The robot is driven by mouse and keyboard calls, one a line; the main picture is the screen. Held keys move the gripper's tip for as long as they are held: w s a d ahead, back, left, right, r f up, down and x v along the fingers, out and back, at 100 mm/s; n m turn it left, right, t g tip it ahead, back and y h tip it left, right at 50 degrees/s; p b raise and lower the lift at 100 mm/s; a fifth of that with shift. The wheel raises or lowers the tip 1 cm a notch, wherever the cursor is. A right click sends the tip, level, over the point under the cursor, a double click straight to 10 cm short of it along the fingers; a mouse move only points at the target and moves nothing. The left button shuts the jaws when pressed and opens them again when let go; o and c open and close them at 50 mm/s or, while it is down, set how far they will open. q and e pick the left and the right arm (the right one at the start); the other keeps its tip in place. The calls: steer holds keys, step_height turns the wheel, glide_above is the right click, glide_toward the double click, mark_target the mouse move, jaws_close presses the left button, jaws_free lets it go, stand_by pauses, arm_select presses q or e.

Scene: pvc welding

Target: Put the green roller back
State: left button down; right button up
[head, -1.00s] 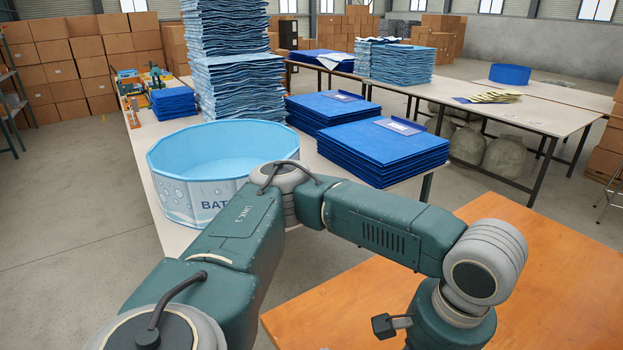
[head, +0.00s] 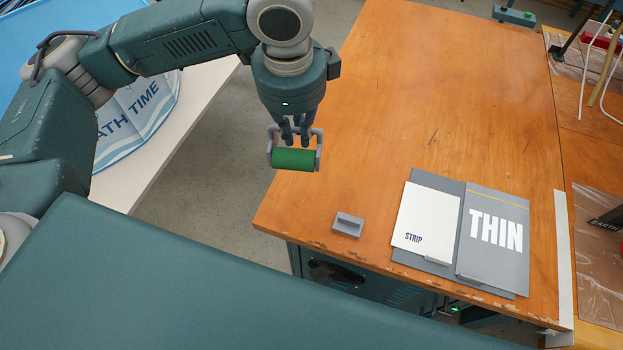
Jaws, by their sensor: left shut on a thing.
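My left gripper (head: 291,132) points down at the left edge of the wooden table and is shut on the grey frame of the green roller (head: 293,160). The roller hangs below the fingers, its green cylinder lying crosswise. It appears over or just past the table's left edge; its height above the surface is hard to tell. A small grey block with a raised part (head: 347,224), possibly the roller's rest, sits on the table near the front left corner, apart from the roller and to its lower right. My right gripper is not in view.
On the wooden table (head: 420,110), a grey board (head: 411,262) carries a white STRIP sheet (head: 427,217) and a grey THIN sheet (head: 493,235). A blue tub (head: 140,120) stands on a white table at left. The table's middle is clear.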

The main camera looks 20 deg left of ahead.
arm_select(q)
steer(key=w+d+m+g+h, duration=0.15)
steer(key=w+m, duration=0.45)
steer(key=m, duration=1)
steer(key=shift+h, duration=0.35)
step_height(320, 180, down, 19)
steer(key=shift+r+p, duration=0.1)
steer(key=shift+p, duration=0.85)
steer(key=shift+w+f+t, duration=0.1)
steer(key=shift+f+t, duration=0.15)
steer(key=shift+f, duration=0.35)
steer(key=shift+f, duration=0.2)
steer(key=c, duration=1.7)
jaws_free()
steer(key=shift+r, duration=0.15)
